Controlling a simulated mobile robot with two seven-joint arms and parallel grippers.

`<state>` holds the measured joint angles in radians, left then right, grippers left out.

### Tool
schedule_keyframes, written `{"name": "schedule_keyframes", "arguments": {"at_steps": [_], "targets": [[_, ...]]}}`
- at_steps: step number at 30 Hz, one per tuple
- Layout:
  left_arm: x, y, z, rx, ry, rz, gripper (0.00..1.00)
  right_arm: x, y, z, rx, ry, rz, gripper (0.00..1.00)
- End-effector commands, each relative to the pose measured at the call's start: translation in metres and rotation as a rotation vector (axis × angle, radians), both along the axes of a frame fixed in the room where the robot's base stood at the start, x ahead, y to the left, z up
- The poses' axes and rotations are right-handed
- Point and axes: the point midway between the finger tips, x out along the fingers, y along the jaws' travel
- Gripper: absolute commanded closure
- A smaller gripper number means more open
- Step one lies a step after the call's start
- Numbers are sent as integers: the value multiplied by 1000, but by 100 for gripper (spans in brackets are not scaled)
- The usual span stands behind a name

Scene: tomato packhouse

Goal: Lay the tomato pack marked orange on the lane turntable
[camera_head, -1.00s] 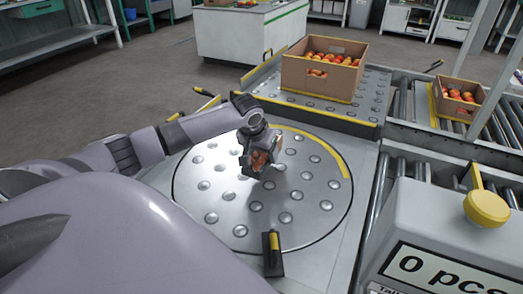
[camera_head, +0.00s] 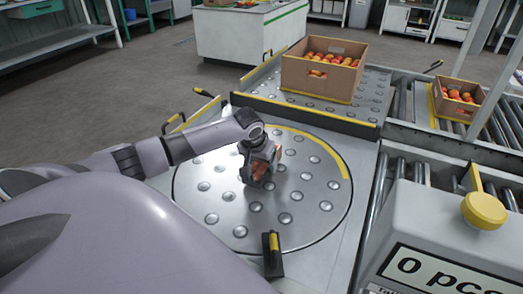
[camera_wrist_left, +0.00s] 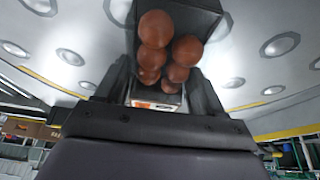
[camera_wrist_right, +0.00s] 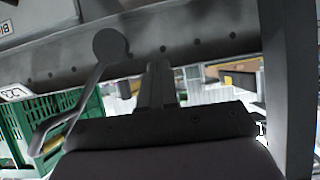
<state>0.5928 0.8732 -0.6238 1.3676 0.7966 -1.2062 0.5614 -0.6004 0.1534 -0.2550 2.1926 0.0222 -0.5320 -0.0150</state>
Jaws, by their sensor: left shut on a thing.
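The tomato pack (camera_head: 260,171) is a dark tray with red tomatoes. My left gripper (camera_head: 257,162) is shut on it and holds it over the lane turntable (camera_head: 318,207), a round steel plate with raised studs and a yellow arc. In the left wrist view the pack (camera_wrist_left: 183,20) sits between the fingers, with several tomatoes and a small white and orange label at its near end. Whether the pack touches the plate cannot be told. My right gripper (camera_wrist_right: 157,85) shows only in the right wrist view, its fingers together and empty.
A cardboard box of tomatoes (camera_head: 322,80) stands on the studded table behind the turntable. A smaller box (camera_head: 457,101) sits on the rollers at right. A counter unit reading "0 pcs" (camera_head: 440,220) and a black and yellow stop (camera_head: 272,254) stand near the turntable.

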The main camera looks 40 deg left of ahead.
Motion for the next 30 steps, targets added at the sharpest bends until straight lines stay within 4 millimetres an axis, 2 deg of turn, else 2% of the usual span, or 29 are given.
{"name": "schedule_keyframes", "arguments": {"at_steps": [18,19,21,30], "targets": [[1,0,-6,-1,-2,1,73,0,0,2,-1,2,1,100],[1,0,-6,0,-3,0,25,0,0,2,-1,2,1,100],[1,0,-6,0,-3,0,2,0,0,1,-1,2,1,100],[0,0,-8,1,1,0,2,-1,0,1,0,3,1,100]]}}
